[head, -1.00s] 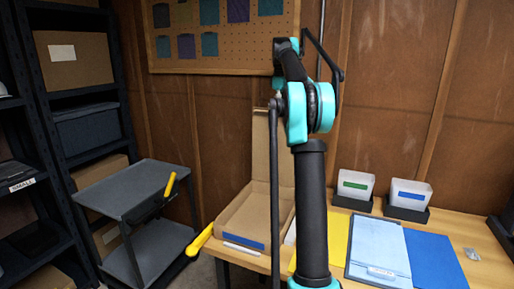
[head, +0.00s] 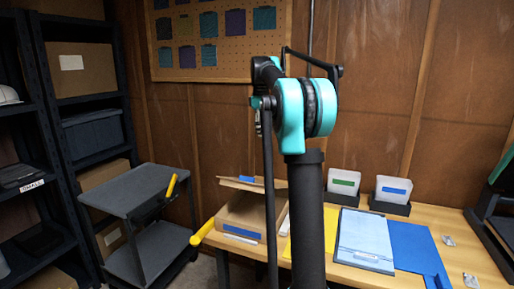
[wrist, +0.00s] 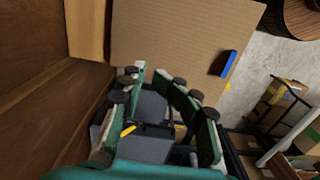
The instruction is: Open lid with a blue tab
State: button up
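The cardboard box (head: 234,216) sits at the left end of the wooden table with a blue strip on its front. Its lid (head: 230,181) is partly raised, tilted over the box, with the blue tab (head: 250,180) on its edge. In the wrist view the cardboard lid (wrist: 180,40) fills the upper middle, with the blue tab (wrist: 228,63) near its right edge. My gripper (wrist: 150,71) has green fingers with dark pads. They stand apart and empty, tips by the lid's lower edge. I cannot tell whether they touch it. In the head view my arm hides the gripper.
A grey cart (head: 133,203) with yellow handles stands left of the table, beside dark shelves (head: 60,130).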

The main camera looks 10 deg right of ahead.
jog(key=s+a+f, duration=0.3)
jog(key=s, duration=0.1)
jog(key=shift+s, duration=0.15)
jog(key=shift+f, duration=0.1)
jog(key=s+a+f+m+t, duration=0.2)
jog(key=s+f+m, duration=0.3)
jog(key=s+f, duration=1.05)
jog(key=s+a+f+m+t, duration=0.2)
jog(key=s+f+m, duration=0.4)
jog(key=s+f, duration=1)
jog(key=w+a+r+n+g, duration=0.2)
jog(key=w+r+n, duration=0.4)
jog(key=w+r, duration=0.55)
jog(key=w+a+r+n+g, duration=0.2)
jog(key=w+r+n, duration=0.3)
jog(key=w+r, duration=0.65)
notch_tip(320, 180, down, 14)
jog(key=s, duration=0.2)
jog(key=shift+s+f, duration=0.15)
grip_shut()
